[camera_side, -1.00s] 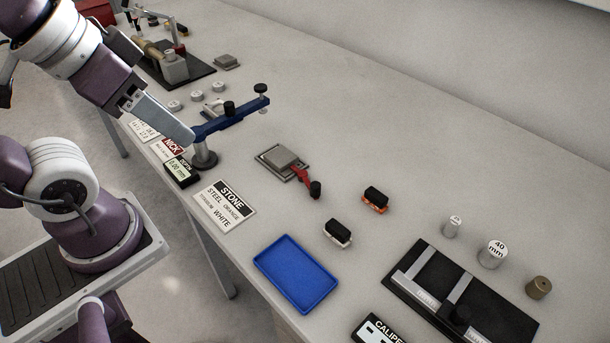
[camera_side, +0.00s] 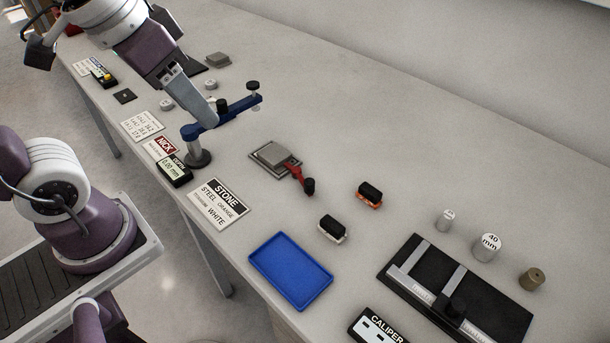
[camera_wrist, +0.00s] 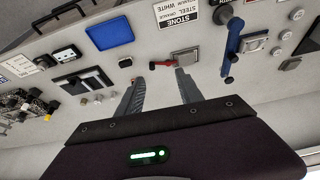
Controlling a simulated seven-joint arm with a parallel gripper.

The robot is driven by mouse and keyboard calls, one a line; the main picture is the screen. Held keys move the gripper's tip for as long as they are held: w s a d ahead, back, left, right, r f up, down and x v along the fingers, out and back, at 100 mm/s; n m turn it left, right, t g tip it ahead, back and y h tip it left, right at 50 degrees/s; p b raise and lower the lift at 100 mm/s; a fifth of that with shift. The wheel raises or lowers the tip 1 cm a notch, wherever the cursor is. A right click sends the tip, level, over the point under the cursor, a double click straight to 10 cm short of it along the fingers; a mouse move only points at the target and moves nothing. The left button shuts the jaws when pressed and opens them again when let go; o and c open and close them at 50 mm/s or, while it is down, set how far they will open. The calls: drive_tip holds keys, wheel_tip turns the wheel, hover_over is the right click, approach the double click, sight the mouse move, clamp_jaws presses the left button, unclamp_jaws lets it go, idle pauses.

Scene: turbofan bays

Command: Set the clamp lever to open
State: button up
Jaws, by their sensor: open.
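The clamp is a small grey plate with a block on it (camera_side: 272,156), lying on the bench. Its red lever (camera_side: 296,172) ends in a black knob (camera_side: 308,186) and points toward the front right in the side view. In the wrist view the red lever (camera_wrist: 163,64) lies beside the grey block (camera_wrist: 185,57), just beyond the fingertips. My gripper (camera_side: 212,122) is open and empty, up and left of the clamp in the side view. In the wrist view my gripper (camera_wrist: 160,78) shows both fingers apart, with bare bench between them. It does not touch the lever.
A blue-armed stand (camera_side: 230,112) is close to my gripper in the side view. A blue tray (camera_side: 290,272), black-topped blocks (camera_side: 332,229) (camera_side: 369,194) and a black caliper fixture (camera_side: 470,290) lie to the right. Bench behind the clamp is clear.

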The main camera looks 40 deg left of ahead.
drive_tip(key=w+d+f+g, duration=0.2)
drive_tip(key=w+f, duration=0.2)
drive_tip(key=w, duration=0.5)
drive_tip(key=m+g, duration=0.1)
drive_tip(key=g, duration=0.2)
hover_over(310, 181)
wheel_tip(310, 181, down, 13)
drive_tip(key=shift+f, duration=0.1)
wheel_tip(310, 181, down, 8)
drive_tip(key=shift+r, duration=0.2)
drive_tip(key=shift+c, duration=0.2)
clamp_jaws()
